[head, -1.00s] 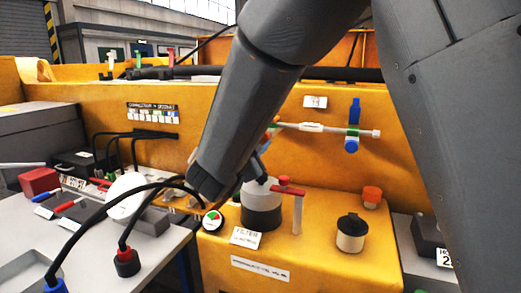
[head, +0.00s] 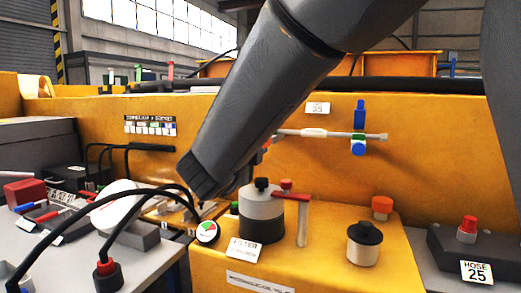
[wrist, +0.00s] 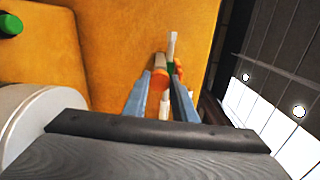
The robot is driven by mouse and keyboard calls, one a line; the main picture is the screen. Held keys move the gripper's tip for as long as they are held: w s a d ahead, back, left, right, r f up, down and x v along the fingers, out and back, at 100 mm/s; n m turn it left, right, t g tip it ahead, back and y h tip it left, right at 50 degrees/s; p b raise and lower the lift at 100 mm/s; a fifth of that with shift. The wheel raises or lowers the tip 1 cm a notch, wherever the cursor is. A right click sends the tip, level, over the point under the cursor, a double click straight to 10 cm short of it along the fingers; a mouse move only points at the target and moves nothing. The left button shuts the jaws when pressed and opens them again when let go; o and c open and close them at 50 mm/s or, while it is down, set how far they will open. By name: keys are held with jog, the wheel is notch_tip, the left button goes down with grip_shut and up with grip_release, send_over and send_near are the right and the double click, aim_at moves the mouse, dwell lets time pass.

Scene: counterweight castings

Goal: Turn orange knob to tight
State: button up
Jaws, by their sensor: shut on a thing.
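The orange knob (wrist: 157,92) shows in the wrist view between the two blue-grey fingers of my gripper (wrist: 161,88), by the yellow panel. My gripper is shut on it. A pale pipe with a green band (wrist: 171,50) lies just beyond the fingertips. In the head view my arm hides the gripper and most of what it holds. The turn position of the knob and any tight mark cannot be made out.
A grey and black filter pot (head: 261,215), a red-handled lever (head: 291,196), a black-capped pot (head: 364,243) and an orange-red cap (head: 382,206) stand on the yellow ledge. Black cables (head: 95,200) arch over the left bench. A HOSE 25 block (head: 477,270) is at right.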

dwell(0.4)
jog(key=o, duration=1)
jog(key=shift+o, duration=0.2)
jog(key=shift+s, duration=0.1)
jog(key=v, duration=0.7)
jog(key=shift+s+a, duration=0.15)
jog(key=shift+s, duration=0.15)
